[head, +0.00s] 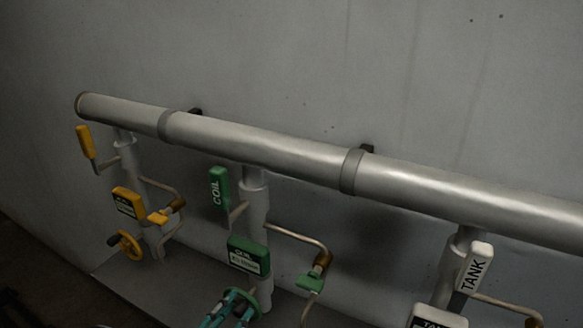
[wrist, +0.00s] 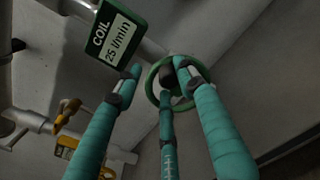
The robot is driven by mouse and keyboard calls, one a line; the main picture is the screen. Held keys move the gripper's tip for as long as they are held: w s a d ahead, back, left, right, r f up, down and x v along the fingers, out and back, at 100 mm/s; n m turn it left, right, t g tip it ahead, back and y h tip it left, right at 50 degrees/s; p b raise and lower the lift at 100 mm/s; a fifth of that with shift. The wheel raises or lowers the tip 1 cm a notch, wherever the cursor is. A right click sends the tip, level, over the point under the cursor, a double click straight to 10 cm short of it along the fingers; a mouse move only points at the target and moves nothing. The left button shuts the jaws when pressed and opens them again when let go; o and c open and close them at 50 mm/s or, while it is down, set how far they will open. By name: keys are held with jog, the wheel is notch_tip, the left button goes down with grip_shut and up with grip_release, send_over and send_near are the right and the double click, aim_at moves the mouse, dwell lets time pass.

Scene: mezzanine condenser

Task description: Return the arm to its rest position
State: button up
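My gripper (head: 236,308) is at the bottom of the head view, its teal fingers at the green coil handwheel. In the wrist view my gripper (wrist: 155,76) has its fingers spread apart. The green handwheel (wrist: 152,90) lies just beyond the fingertips, and the right-hand fingers overlap its ring. The left finger is to the left of the ring with a gap. I cannot tell whether any finger touches the wheel. Nothing is seen clamped between the fingers.
A large grey pipe (head: 275,147) runs along the wall. Below it are a green COIL lever (head: 219,191), a green flow label (head: 248,256), a yellow lever (head: 86,142), a yellow handwheel (head: 125,246) and a white TANK lever (head: 474,267). Thin bent pipes stand close on the right.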

jog(key=s+a+r+m+b, duration=0.3)
jog(key=s+m, duration=0.2)
jog(key=s, duration=0.3)
jog(key=m+b, duration=0.3)
jog(key=b, duration=1.5)
send_near(255, 313)
jog(key=shift+m, duration=0.3)
jog(key=p+x, duration=0.1)
jog(key=x, duration=0.4)
jog(key=shift+w+d, duration=0.15)
jog(key=shift+d, duration=0.05)
jog(key=shift+w+d, duration=0.25)
jog(key=shift+w, duration=0.25)
